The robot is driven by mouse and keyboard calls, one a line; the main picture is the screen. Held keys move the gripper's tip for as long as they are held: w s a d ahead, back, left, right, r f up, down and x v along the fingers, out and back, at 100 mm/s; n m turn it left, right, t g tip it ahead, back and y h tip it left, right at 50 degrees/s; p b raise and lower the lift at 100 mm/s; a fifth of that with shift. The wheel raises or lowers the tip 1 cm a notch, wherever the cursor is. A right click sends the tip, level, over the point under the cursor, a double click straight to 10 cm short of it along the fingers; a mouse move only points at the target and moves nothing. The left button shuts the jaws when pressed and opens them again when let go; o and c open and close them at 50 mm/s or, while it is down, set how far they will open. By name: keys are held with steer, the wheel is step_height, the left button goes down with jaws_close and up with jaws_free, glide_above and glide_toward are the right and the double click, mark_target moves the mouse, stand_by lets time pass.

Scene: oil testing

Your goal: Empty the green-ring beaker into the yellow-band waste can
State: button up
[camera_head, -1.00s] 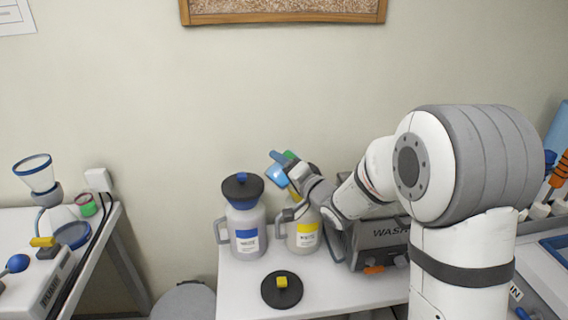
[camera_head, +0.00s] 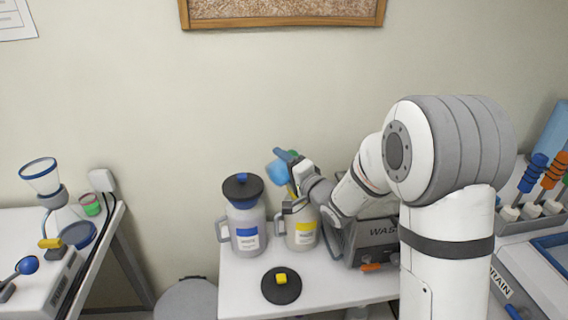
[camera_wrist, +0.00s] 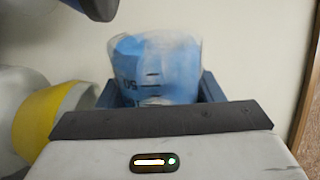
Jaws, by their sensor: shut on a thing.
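My gripper (camera_head: 286,164) is shut on the green-ring beaker (camera_head: 275,173), a clear beaker with blue contents. In the wrist view the beaker (camera_wrist: 155,68) sits between my fingers, with dark graduation marks and blue inside. A bit of green shows beside my fingers in the head view. The beaker looks tilted and is above the yellow-band waste can (camera_head: 303,238), a grey jug with a handle and yellow label. The can's mouth is hidden behind my wrist. Its yellow band (camera_wrist: 37,118) appears at the left of the wrist view. I cannot tell whether liquid is flowing.
A blue-label can with a dark lid (camera_head: 243,238) stands just left of the waste can. A black lid with a yellow knob (camera_head: 281,286) lies on the table in front. A grey WASH machine (camera_head: 370,240) stands to the right. A left table (camera_head: 110,222) holds other apparatus.

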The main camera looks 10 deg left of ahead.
mark_target(291, 151)
steer(key=shift+w+d+r+m+p, duration=0.15)
steer(key=shift+r+m+p, duration=0.2)
steer(key=shift+m+p, duration=0.4)
steer(key=shift+w+d+r+m+p, duration=0.2)
steer(key=shift+r+m+p, duration=0.1)
steer(key=shift+m+p, duration=0.45)
steer(key=shift+w+d+r+m+p, duration=0.15)
steer(key=shift+r+m+p, duration=0.2)
steer(key=shift+m+p, duration=0.35)
steer(key=shift+w+d+r+m+p, duration=0.15)
steer(key=shift+w+m+p, duration=0.05)
steer(key=shift+m+p, duration=0.45)
steer(key=shift+w+d+r+m+p, duration=0.15)
steer(key=shift+m+p, duration=0.4)
steer(key=shift+p, duration=0.15)
